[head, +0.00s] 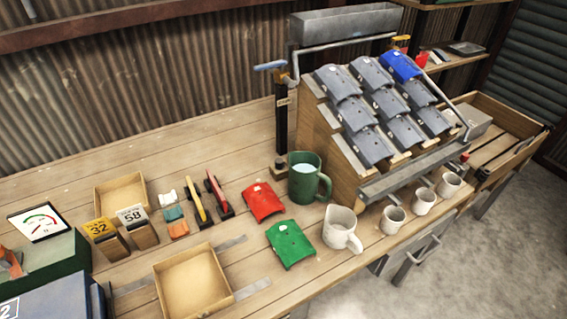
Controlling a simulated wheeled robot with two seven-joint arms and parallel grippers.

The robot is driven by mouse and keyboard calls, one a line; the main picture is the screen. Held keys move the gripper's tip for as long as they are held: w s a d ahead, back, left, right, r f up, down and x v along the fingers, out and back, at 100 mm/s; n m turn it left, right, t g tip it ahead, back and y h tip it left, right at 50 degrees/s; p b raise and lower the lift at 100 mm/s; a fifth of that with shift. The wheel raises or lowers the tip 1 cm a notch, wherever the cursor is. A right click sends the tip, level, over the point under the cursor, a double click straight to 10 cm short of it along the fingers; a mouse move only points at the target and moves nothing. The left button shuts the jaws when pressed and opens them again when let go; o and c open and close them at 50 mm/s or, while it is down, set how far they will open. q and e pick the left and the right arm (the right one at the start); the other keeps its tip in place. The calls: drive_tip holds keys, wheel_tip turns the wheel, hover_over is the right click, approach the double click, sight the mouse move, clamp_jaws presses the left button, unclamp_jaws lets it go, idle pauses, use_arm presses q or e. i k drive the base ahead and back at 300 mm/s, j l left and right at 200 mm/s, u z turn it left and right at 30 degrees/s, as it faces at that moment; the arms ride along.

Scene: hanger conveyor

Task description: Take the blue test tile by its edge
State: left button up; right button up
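The blue test tile (400,66) lies at the upper right corner of a sloped wooden roof rack (347,181), in the top row. It is curved like the several grey tiles (384,101) that cover the rest of the slope. A grey tile lies to its left and another just below it. Its lower edge faces down the slope. Neither of my grippers shows in the head view, so nothing is seen touching the tile.
A grey trough (345,24) on a bent pipe stands above the rack. A red tile (263,202), a green tile (290,244), a green jug (306,180), a white pitcher (341,228) and several white cups (423,201) stand before or beside it. A wooden tray (193,285) lies in front.

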sight(396, 63)
drive_tip(key=i+l+u, duration=0.3)
drive_tip(key=l, duration=0.35)
drive_tip(key=i+l+u, duration=0.2)
drive_tip(key=i+l, duration=0.1)
drive_tip(key=l, duration=0.1)
